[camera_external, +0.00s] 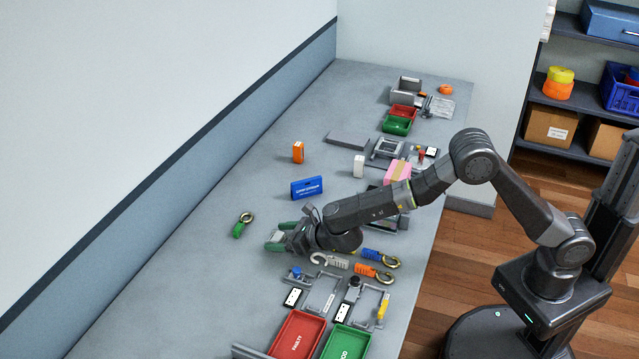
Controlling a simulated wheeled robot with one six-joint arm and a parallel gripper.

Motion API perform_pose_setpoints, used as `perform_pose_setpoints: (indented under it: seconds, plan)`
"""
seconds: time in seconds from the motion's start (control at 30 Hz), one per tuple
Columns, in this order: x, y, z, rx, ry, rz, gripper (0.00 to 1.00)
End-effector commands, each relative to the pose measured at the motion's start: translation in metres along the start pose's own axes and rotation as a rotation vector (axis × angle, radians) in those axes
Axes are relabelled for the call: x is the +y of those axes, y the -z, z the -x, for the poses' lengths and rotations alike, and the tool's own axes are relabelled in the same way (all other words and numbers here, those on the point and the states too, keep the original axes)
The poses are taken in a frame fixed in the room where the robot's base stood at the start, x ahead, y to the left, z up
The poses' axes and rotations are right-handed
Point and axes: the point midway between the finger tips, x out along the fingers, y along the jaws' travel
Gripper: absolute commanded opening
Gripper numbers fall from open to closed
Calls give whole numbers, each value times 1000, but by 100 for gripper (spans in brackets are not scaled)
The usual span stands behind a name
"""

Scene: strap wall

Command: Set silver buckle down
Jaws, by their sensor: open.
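A silver-grey hook-shaped piece (329,261), which looks like the silver buckle, lies on the grey bench just right of and nearer than my gripper. My gripper (279,237) is low over the bench, its green-tipped fingers pointing left and apart. A small grey patch shows between the fingers; I cannot tell whether it is a part or the gripper itself. Similar hooked pieces lie nearby: a blue one (377,257) and an orange one (372,272) to the right, and a green one (240,226) alone to the left.
A red tray (298,336) and a green tray (347,343) stand at the near end, with grey frames (321,292) just behind them. The bench's left side is mostly bare.

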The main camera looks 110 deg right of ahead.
Motion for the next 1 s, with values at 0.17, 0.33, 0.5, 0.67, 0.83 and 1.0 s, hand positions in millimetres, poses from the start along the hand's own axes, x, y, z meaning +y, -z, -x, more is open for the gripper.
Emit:
perform_pose_setpoints:
  seconds: [0.17, 0.33, 0.5, 0.67, 0.83, 1.0]
  plan:
    - [1, 1, 19, 0, -2, 1, 70]
    - [1, 0, 49, -1, -1, 0, 70]
    - [1, 0, 79, -2, -1, 0, 70]
    - [1, -1, 103, -2, -1, 1, 70]
    - [0, -1, 117, -1, -1, 0, 70]
    - [0, 0, 121, 0, 0, 0, 70]
